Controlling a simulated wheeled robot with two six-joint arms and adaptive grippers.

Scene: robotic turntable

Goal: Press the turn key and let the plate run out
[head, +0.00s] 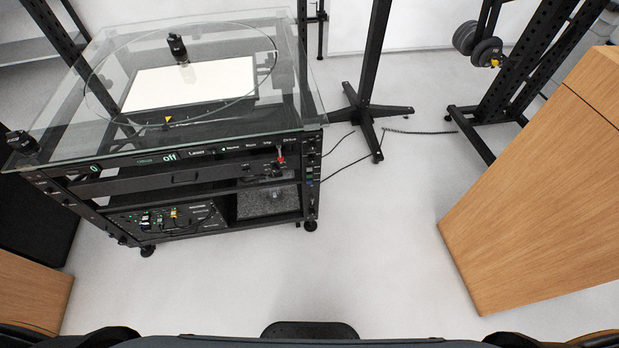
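The turntable rig is a black wheeled rack with a clear glass top (60,128) at the left of the head view. A round clear plate (262,84) lies on it, over a white rectangular panel (190,84). A small black upright object (178,47) stands on the plate's far side. The front control panel (200,153) has small labels, a display reading "off" and another reading "0". A red-tipped switch (281,160) is at its right end. The turn key's label is too small to tell. Neither gripper is in view.
A wooden cabinet (550,200) stands at the right, and another wooden piece (32,290) is at the lower left. A black stand (366,110) and a rack with weights (484,50) are behind. Cables cross the floor. The floor before the rig is clear.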

